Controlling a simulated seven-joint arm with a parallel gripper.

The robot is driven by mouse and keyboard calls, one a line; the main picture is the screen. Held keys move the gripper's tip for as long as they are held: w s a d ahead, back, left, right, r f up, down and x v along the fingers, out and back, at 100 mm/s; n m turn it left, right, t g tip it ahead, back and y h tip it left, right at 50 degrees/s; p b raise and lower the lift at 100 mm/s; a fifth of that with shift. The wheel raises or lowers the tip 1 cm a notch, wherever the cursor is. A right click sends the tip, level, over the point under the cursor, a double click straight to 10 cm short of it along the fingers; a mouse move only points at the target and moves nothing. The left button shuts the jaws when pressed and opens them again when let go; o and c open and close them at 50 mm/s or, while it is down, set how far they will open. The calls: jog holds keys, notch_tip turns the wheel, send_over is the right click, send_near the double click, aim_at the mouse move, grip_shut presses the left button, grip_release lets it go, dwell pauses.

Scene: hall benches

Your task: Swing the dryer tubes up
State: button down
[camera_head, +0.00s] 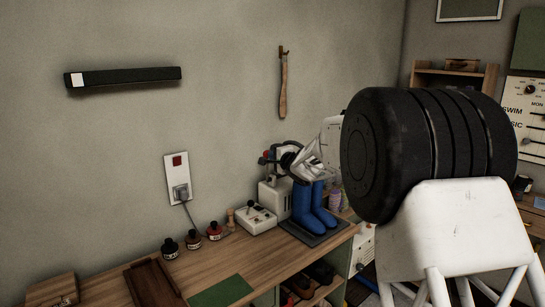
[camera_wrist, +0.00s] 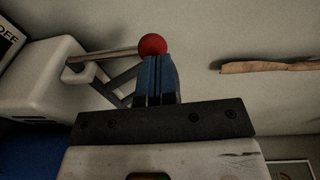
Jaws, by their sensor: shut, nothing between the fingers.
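The dryer (camera_head: 272,197) is a white box standing at the back of the bench against the wall. Its white body also shows at the left of the wrist view (camera_wrist: 35,85). A pale rod runs from it to a red ball knob (camera_wrist: 152,45), with a grey bracket below. My gripper (camera_wrist: 156,60) is shut and empty, its blue fingertips right at the knob; I cannot tell whether they touch. In the head view my white wrist hides part of the dryer's top. Blue boots (camera_head: 313,207) stand upright in front of the dryer on a dark mat (camera_head: 318,232).
A white box with a small lever (camera_head: 257,218) and several small bottles (camera_head: 192,240) stand left of the dryer. A wooden tray (camera_head: 152,285) and green mat (camera_head: 222,291) lie nearer. A wooden shoehorn-like piece (camera_head: 283,88) hangs on the wall. Shoes (camera_head: 300,284) sit below.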

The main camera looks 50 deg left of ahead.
jog(key=s+d+r, duration=0.1)
jog(key=d+r, duration=0.1)
jog(key=d, duration=1)
jog(key=shift+s+d, duration=0.15)
jog(key=shift+d, duration=0.25)
jog(key=shift+r, duration=0.1)
dwell(0.3)
